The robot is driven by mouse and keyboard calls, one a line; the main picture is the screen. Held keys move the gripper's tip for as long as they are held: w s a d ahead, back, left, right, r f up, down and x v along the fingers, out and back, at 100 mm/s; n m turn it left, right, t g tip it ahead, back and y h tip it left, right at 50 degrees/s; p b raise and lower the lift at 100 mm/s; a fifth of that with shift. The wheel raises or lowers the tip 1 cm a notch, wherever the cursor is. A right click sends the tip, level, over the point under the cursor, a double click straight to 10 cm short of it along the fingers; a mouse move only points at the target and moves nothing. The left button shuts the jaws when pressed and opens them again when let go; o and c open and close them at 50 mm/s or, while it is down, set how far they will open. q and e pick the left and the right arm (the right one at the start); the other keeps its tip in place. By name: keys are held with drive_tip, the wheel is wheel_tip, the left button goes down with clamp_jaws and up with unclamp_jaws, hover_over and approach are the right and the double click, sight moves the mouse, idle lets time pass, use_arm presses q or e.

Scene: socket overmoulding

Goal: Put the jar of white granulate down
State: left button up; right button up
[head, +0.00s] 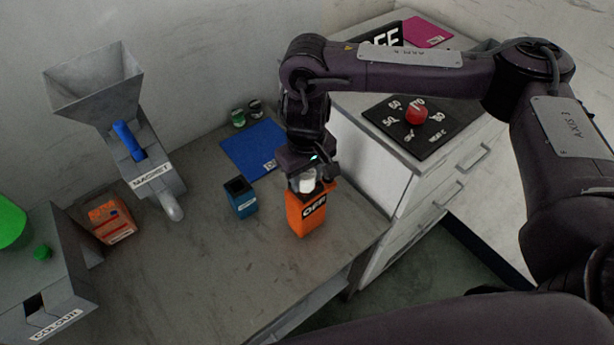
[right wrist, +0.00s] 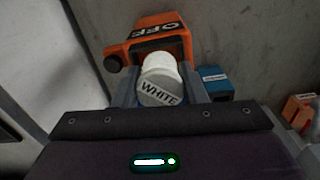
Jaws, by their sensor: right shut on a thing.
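The jar of white granulate (right wrist: 158,82) is held between the fingers of my right gripper (head: 308,184). Its grey face reads WHITE in the right wrist view, and its pale body also shows in the head view (head: 307,181). My right gripper is shut on the jar, above or right at the top of an orange container (head: 306,213) marked OFF. I cannot tell whether the jar touches that container. My left gripper is in neither view.
A blue open-topped box (head: 241,198) stands just left of the orange container. A blue mat (head: 254,147) and two small jars (head: 246,113) lie behind. The MAGNET hopper (head: 120,120) stands at left, with an orange box (head: 111,220) beside it. Bare bench (head: 190,265) lies in front.

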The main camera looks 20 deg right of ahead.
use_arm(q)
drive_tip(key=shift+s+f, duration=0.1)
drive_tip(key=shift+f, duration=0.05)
use_arm(e)
drive_tip(key=shift+s+f, duration=0.25)
drive_tip(key=shift+f, duration=0.35)
drive_tip(key=shift+s+f, duration=0.35)
drive_tip(key=shift+f, duration=0.1)
drive_tip(key=shift+c, duration=0.2)
drive_tip(key=o, duration=0.9)
drive_tip(key=shift+b, duration=0.3)
drive_tip(key=shift+o, duration=0.5)
drive_tip(key=r, duration=0.1)
drive_tip(key=w+r, duration=0.1)
drive_tip(key=r, duration=0.1)
drive_tip(key=w+r, duration=0.1)
drive_tip(key=r, duration=0.1)
drive_tip(key=shift+a+r+p, duration=0.15)
drive_tip(key=shift+r+p, duration=0.1)
drive_tip(key=shift+p, duration=0.05)
drive_tip(key=r, duration=0.4)
drive_tip(key=s+r, duration=0.1)
drive_tip(key=r, duration=0.1)
drive_tip(key=shift+r, duration=0.15)
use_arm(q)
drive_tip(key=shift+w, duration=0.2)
use_arm(e)
drive_tip(key=shift+w+r, duration=0.2)
drive_tip(key=shift+r, duration=0.55)
